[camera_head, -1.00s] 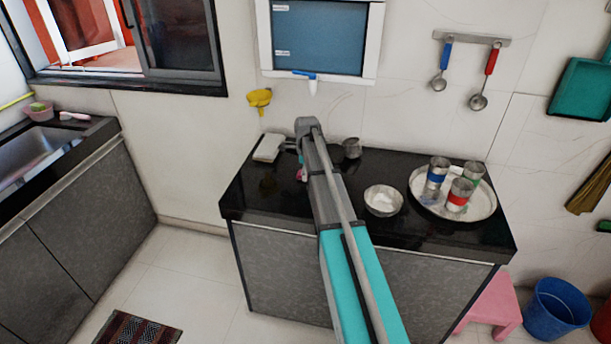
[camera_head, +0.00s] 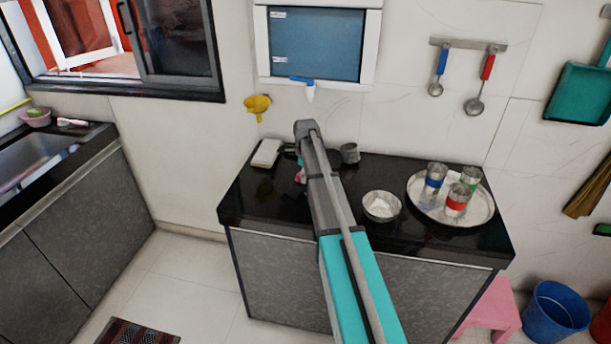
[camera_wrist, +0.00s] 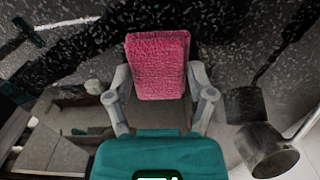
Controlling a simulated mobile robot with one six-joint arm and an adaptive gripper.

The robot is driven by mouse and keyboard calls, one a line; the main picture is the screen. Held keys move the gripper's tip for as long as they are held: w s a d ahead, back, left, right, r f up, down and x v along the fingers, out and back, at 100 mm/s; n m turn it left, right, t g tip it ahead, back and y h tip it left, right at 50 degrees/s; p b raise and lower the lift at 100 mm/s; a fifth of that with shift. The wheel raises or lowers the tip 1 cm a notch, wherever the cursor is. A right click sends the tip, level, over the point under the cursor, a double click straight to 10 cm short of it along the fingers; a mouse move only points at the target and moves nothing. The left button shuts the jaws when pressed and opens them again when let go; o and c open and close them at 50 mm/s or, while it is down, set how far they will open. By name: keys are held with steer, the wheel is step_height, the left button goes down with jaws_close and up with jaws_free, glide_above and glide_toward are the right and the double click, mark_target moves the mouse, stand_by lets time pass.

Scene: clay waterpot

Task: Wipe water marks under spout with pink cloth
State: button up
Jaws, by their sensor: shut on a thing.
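The pink cloth (camera_wrist: 158,65) is a folded, fluffy pad held between the two fingers of my gripper (camera_wrist: 158,88) in the wrist view. In the head view only a small pink bit of the cloth (camera_head: 300,172) shows beside my arm, low over the left part of the black counter (camera_head: 250,205). My arm hides most of the gripper there. The blue-and-white spout (camera_head: 304,86) sticks out below the wall-mounted water unit (camera_head: 315,45), above and behind the gripper. I cannot clearly make out water marks. I cannot tell whether the cloth touches the counter.
A white box-like item (camera_head: 266,153) lies at the counter's back left. A small metal cup (camera_head: 350,153) stands just right of my arm, with a white bowl (camera_head: 381,206) and a round tray (camera_head: 425,210) of metal cups farther right. The counter's front left is clear.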

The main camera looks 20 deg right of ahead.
mark_target(298, 200)
steer(key=shift+s, duration=0.1)
steer(key=shift+s+a+f, duration=0.1)
steer(key=shift+s+a, duration=0.5)
steer(key=shift+s, duration=0.2)
steer(key=shift+s+a, duration=0.6)
steer(key=shift+s, duration=0.2)
steer(key=shift+s+a, duration=0.1)
steer(key=shift+s, duration=0.05)
steer(key=shift+s+a, duration=0.5)
steer(key=shift+s, duration=0.15)
steer(key=shift+s+a, duration=0.45)
steer(key=shift+s, duration=0.2)
steer(key=shift+s+a+f, duration=0.1)
steer(key=shift+s+a, duration=0.5)
steer(key=shift+s, duration=0.25)
steer(key=shift+s+a, duration=0.55)
steer(key=shift+s, duration=0.25)
step_height(298, 200, up, 6)
steer(key=p, duration=0.5)
steer(key=shift+w+d+p, duration=0.1)
steer(key=shift+w+p, duration=0.05)
steer(key=shift+p, duration=0.2)
